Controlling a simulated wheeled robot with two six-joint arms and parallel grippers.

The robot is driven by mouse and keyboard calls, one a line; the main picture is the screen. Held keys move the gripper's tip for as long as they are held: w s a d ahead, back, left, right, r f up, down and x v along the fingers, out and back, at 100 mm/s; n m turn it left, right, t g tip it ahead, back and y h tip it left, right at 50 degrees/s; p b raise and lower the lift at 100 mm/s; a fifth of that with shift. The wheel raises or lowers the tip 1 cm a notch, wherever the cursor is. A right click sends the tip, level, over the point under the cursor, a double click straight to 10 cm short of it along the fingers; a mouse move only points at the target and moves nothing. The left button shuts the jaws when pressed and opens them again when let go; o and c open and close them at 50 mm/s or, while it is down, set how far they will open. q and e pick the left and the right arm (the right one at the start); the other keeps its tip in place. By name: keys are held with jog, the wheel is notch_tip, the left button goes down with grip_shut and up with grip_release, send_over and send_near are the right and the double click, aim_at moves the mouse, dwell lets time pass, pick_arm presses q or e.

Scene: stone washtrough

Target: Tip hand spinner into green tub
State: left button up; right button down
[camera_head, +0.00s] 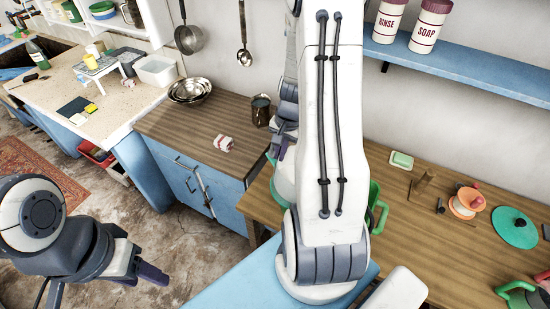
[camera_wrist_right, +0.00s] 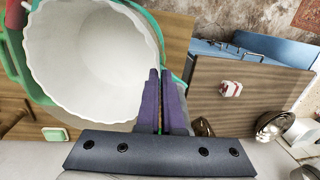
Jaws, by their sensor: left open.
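A large round vessel with a white fluted inside (camera_wrist_right: 90,60) and a green outer rim and handle fills the upper left of the right wrist view. It looks empty inside. In the head view its green handle (camera_head: 377,208) shows beside my right arm, which hides most of it. I cannot tell surely whether this is the hand spinner or the green tub. My right gripper (camera_wrist_right: 160,75) has its fingers close together at the vessel's rim; whether they pinch the rim is unclear. My left gripper (camera_head: 145,272) is open and empty over the floor at lower left.
On the wooden counter lie a green soap dish (camera_head: 401,160), an orange reel-like thing (camera_head: 466,203), a teal disc with a dark knob (camera_head: 515,228) and another green item (camera_head: 520,293). A blue shelf (camera_head: 470,58) hangs above.

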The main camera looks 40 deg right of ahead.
jog(key=shift+w+f+b, duration=0.25)
jog(key=shift+f+b, duration=0.15)
jog(key=shift+f, duration=0.4)
jog(key=shift+a+f+g+p, duration=0.1)
jog(key=shift+f+g+p, duration=0.2)
jog(key=shift+p, duration=0.4)
jog(key=shift+w+a+f+g+h+b, duration=0.1)
jog(key=shift+w+f+g+h+b, duration=0.15)
jog(key=shift+f+h+b, duration=0.35)
pick_arm(q)
jog(key=shift+w+d+f, duration=0.1)
jog(key=shift+w+f, duration=0.1)
jog(key=shift+f, duration=0.65)
pick_arm(e)
jog(key=shift+f+g, duration=0.35)
jog(key=shift+f, duration=0.05)
